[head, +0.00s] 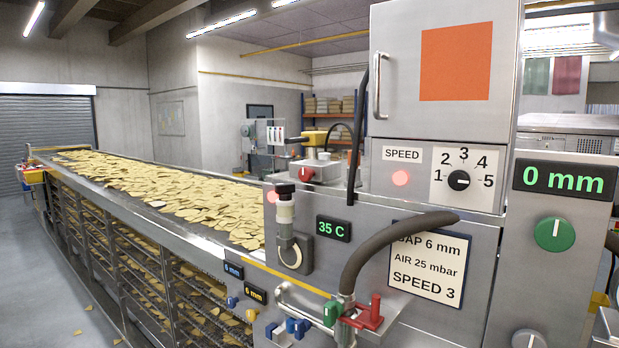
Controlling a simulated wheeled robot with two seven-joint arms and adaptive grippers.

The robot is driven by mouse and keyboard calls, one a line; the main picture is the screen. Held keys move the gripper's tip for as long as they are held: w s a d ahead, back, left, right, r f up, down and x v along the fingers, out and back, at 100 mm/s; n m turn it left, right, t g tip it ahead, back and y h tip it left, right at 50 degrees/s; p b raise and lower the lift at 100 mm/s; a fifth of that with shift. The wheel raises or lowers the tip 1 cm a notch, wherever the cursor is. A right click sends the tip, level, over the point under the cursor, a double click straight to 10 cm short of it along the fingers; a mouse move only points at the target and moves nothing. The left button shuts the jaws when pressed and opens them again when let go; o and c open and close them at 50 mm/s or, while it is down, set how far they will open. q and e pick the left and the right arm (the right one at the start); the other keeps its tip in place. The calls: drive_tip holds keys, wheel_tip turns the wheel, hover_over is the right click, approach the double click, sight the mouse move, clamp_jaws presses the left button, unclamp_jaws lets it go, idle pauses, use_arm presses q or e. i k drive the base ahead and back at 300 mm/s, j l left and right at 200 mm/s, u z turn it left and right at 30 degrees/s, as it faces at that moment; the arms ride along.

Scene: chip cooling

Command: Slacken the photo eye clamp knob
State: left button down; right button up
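A red round knob (305,173) sits on the front of a grey block on top of the machine, just past the conveyor's near end. A yellow unit (314,138) with a dark top stands above that block. These look like the photo eye and its clamp knob, but no label shows this. I cannot tell whether the knob is tight or loose. Neither of my grippers is in view.
A conveyor of chips (170,195) runs back left. A thick grey hose (385,240) and valve handles (368,313) stick out in front.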

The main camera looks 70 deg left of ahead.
sight(304, 174)
drive_tip(key=j+u, duration=0.1)
drive_tip(key=u, duration=0.35)
drive_tip(key=k+j+u, duration=0.1)
drive_tip(key=u, duration=0.3)
drive_tip(key=j+u, duration=0.2)
drive_tip(key=u, duration=0.25)
drive_tip(key=j+u, duration=0.15)
drive_tip(key=u, duration=0.25)
drive_tip(key=j+u, duration=0.15)
drive_tip(key=u, duration=0.3)
